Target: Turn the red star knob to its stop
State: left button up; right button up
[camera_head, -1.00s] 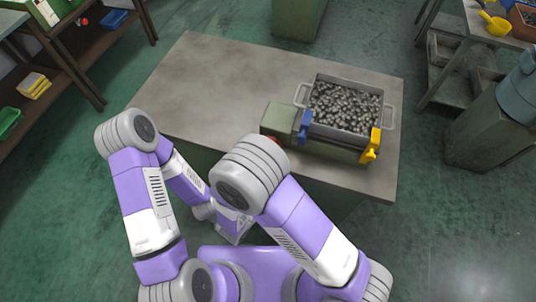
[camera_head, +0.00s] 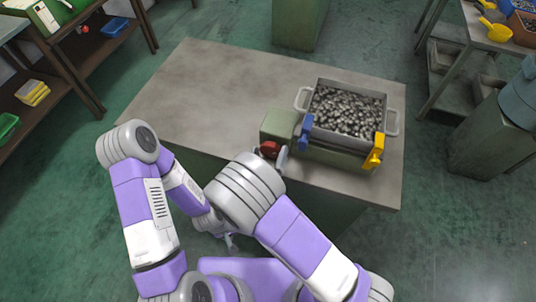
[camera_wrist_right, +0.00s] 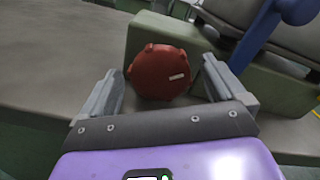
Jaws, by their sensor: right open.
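The red star knob (camera_head: 269,149) sits on the front of a green block (camera_head: 279,124) at the left end of the machine. In the right wrist view the knob (camera_wrist_right: 158,72) is a lobed red disc with a short pale mark on its right side. My right gripper (camera_wrist_right: 160,66) is open, with one finger left and one right of the knob; I see gaps and no clear contact. In the head view a grey finger of it shows just right of the knob. My left gripper is small and mostly hidden behind my arms, so its jaws cannot be read.
A metal bin (camera_head: 346,107) full of grey parts stands on the machine, with a blue clamp (camera_head: 305,131) and a yellow clamp (camera_head: 374,152) in front. The grey tabletop (camera_head: 200,85) is bare to the left. Shelves stand at far left and far right.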

jog(key=c, duration=1)
jog(key=shift+c, duration=0.2)
jog(key=shift+m, duration=0.3)
jog(key=m+b, duration=0.2)
jog(key=shift+f+m, duration=0.1)
jog(key=shift+m, duration=0.3)
jog(key=m+b, duration=0.3)
jog(key=shift+d+f+m, duration=0.1)
jog(key=shift+d+m, duration=0.05)
jog(key=shift+m, duration=0.15)
jog(key=m+b, duration=0.5)
jog(key=shift+s+m, duration=0.1)
jog(key=shift+m, duration=0.3)
jog(key=shift+b, duration=0.3)
